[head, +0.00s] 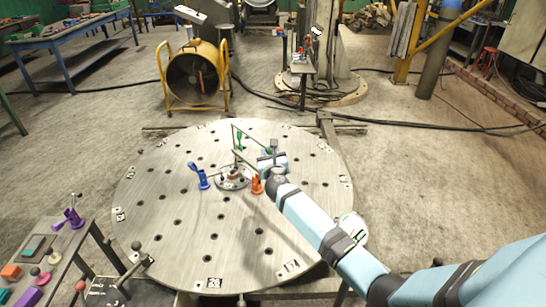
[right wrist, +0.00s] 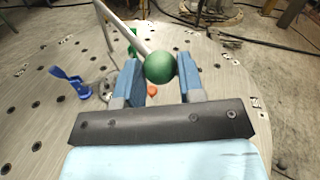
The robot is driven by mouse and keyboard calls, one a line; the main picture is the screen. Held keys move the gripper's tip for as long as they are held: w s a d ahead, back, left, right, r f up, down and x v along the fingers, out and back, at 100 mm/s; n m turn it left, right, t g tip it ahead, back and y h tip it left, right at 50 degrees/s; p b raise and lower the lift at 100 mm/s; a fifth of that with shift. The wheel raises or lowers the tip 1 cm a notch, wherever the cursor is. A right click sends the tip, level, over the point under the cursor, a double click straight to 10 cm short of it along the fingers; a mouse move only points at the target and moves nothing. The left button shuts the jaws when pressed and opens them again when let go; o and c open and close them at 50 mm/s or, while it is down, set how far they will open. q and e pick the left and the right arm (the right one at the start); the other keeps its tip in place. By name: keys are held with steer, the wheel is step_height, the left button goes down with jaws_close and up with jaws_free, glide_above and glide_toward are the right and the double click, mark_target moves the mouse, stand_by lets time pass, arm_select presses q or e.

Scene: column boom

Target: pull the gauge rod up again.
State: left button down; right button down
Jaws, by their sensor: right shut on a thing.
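My right gripper (head: 272,160) is over the right half of the round table in the head view. In the right wrist view its two blue fingers (right wrist: 160,80) are closed on a green ball (right wrist: 160,67). A slanted grey rod (right wrist: 122,27) runs from the top left of that view down to the ball; I take it for the gauge rod. A slanted rod (head: 243,162) also shows beside the gripper in the head view, but the ball is hidden there. Whether the rod's far end touches anything cannot be told. My left gripper is out of view.
The round perforated table (head: 180,240) carries a central flange (head: 233,184) and blue (head: 199,176), orange (head: 257,186) and green (head: 238,141) clamps close around it. A side table (head: 62,262) with coloured parts stands at the lower left. The round table's front left is mostly clear.

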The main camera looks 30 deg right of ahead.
steer(key=shift+r, duration=0.4)
steer(key=c, duration=0.8)
jaws_free()
steer(key=shift+r, duration=0.1)
steer(key=shift+o, duration=0.2)
steer(key=shift+s+a, duration=0.1)
steer(key=shift+s, duration=0.2)
steer(key=v, duration=1.3)
steer(key=shift+b, duration=0.3)
steer(key=shift+a, duration=0.1)
